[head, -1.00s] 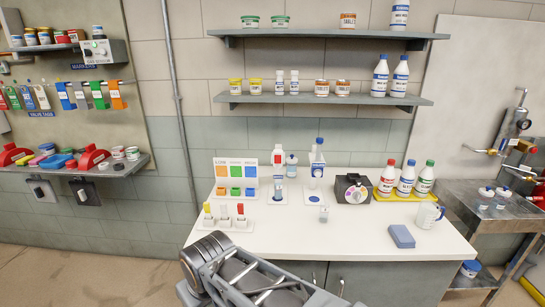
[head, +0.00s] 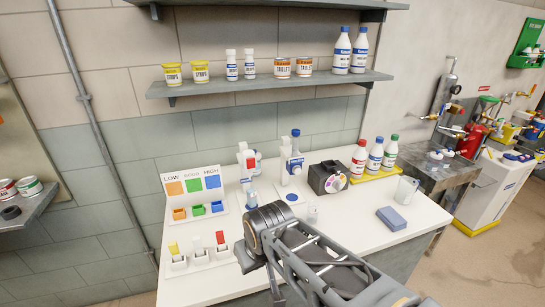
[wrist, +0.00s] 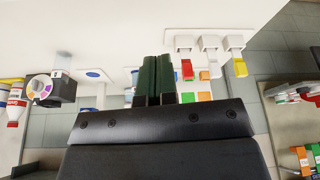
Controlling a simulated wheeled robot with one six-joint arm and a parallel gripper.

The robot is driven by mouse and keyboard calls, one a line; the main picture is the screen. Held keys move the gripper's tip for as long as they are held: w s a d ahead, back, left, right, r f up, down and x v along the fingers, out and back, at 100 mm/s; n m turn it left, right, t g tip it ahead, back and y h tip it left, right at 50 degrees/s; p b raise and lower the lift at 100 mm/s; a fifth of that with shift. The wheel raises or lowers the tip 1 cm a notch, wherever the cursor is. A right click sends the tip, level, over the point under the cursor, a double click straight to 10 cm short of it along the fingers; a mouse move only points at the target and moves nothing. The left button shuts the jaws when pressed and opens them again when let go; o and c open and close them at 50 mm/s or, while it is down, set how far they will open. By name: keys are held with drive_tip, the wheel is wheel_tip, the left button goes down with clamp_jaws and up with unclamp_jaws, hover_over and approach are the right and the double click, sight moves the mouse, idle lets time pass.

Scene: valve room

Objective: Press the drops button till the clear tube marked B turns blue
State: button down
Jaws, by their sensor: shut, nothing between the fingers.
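My gripper's dark green fingers (wrist: 155,60) are together and empty in the wrist view, above the white worktop. In the head view my arm reaches in from the lower right and its wrist hides the fingers. At the back of the worktop stand a white dispenser with a red part (head: 248,160) and a white dispenser with a blue-capped bottle (head: 291,155). A small clear vessel (head: 312,213) stands in front of them. I cannot read a B on any tube or make out a drops button. No blue liquid is clear to me.
On the worktop (head: 345,235) are a LOW/GOOD/HIGH card (head: 193,185) with coloured bins, a white rack (head: 197,258), a black box with a colour dial (head: 328,178), three bottles in a yellow tray (head: 378,172), a mug (head: 407,188) and a blue block (head: 392,218). A shelf (head: 270,84) hangs above.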

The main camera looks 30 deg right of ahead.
idle(0.3)
drive_tip(key=w+a+r+m+y+p, duration=0.1)
drive_tip(key=w+a+m+y+p, duration=0.15)
drive_tip(key=w+m+y, duration=0.55)
drive_tip(key=w+d+r+m+t+p, duration=0.1)
drive_tip(key=w+d+r+m+t, duration=0.1)
drive_tip(key=w+d+m+t, duration=0.2)
drive_tip(key=w+d+r+m+t+y+p, duration=0.1)
drive_tip(key=w+d+r+m+t, duration=0.1)
drive_tip(key=w+d+m+t, duration=0.2)
drive_tip(key=d+m+t, duration=0.2)
drive_tip(key=d+m, duration=0.1)
drive_tip(key=d, duration=0.1)
drive_tip(key=shift+d+r+y, duration=0.3)
drive_tip(key=shift+r, duration=0.05)
